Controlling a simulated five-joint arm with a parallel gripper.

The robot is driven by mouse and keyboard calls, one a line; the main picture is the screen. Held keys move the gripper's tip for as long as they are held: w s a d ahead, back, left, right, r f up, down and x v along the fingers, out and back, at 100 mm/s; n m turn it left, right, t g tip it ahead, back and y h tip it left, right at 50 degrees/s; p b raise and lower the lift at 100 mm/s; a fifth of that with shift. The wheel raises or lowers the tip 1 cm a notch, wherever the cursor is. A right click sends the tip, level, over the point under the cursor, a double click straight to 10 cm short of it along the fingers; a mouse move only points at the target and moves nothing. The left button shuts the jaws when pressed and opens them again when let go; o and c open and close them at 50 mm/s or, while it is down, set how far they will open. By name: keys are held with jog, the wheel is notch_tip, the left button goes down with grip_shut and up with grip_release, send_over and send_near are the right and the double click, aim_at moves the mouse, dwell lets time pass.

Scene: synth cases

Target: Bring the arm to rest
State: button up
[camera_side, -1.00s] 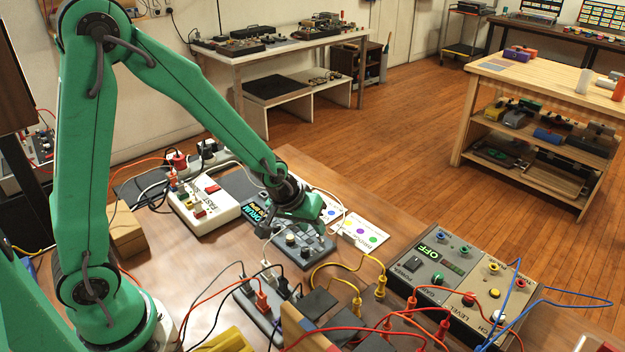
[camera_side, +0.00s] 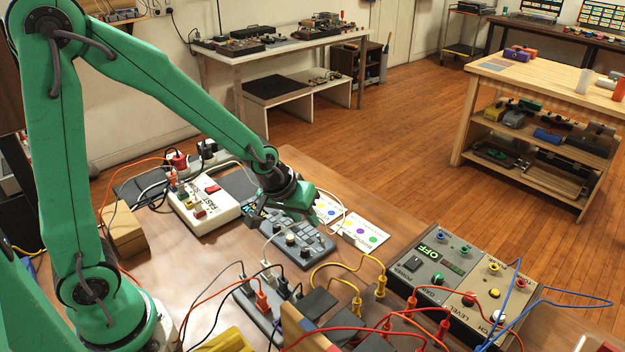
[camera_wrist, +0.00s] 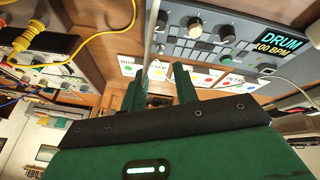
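My gripper (camera_side: 318,208) hangs just above the back edge of the grey drum machine (camera_side: 302,245) in the side view. In the wrist view, my gripper's two green fingers (camera_wrist: 160,90) stand apart with a gap between them, and I see nothing held. The drum machine (camera_wrist: 215,38) fills the top right there, with a lit display reading "DRUM 100 BPM". In the side view my arm covers part of that display. I cannot tell the exact height of the fingers over the machine.
A white box with a red switch (camera_side: 205,208) stands left of the drum machine. Cards with coloured dots (camera_side: 362,232) lie to its right. A grey and beige unit reading "OFF" (camera_side: 450,280) and a wired power strip (camera_side: 260,308) are in front. Yellow, red and blue cables arch over the bench.

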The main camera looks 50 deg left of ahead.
jog(key=s+a+r+m, duration=0.1)
jog(key=s+r+m, duration=0.1)
jog(key=s+r, duration=0.5)
jog(key=s+a+r+m, duration=0.2)
jog(key=s+r, duration=0.6)
jog(key=s, duration=0.2)
jog(key=shift+a+r, duration=0.25)
dwell(0.6)
